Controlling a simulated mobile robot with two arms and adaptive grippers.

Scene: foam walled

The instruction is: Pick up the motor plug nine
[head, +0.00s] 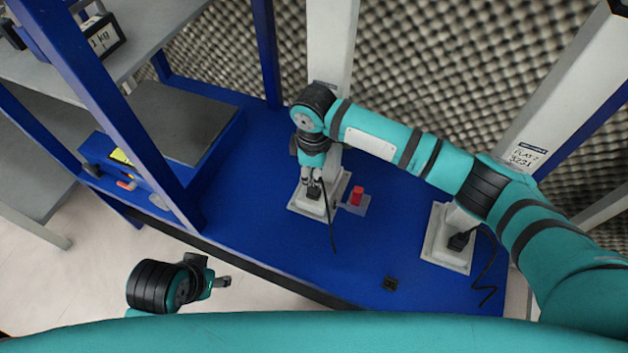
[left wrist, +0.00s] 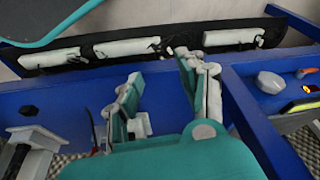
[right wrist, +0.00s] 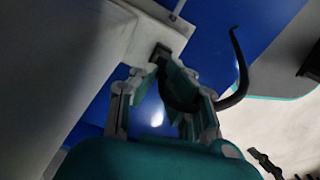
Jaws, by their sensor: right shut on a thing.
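A black motor plug (head: 314,191) with a trailing black cable is at the foot of a white post (head: 328,196) on the blue platform. My right gripper (head: 312,184) points down over it and is shut on it. In the right wrist view the fingers (right wrist: 165,100) are around the black plug and cable (right wrist: 240,65), close to the white base; the exact contact is partly hidden. My left gripper (head: 222,282) is off the platform's front edge, empty. In the left wrist view its fingers (left wrist: 165,95) stand apart.
A second white post base (head: 447,248) with a black plug (head: 459,241) and cable stands to the right. A red block (head: 357,195) sits beside the first base. A small black square (head: 390,284) lies near the front edge. A shelf with blue uprights (head: 125,120) stands left.

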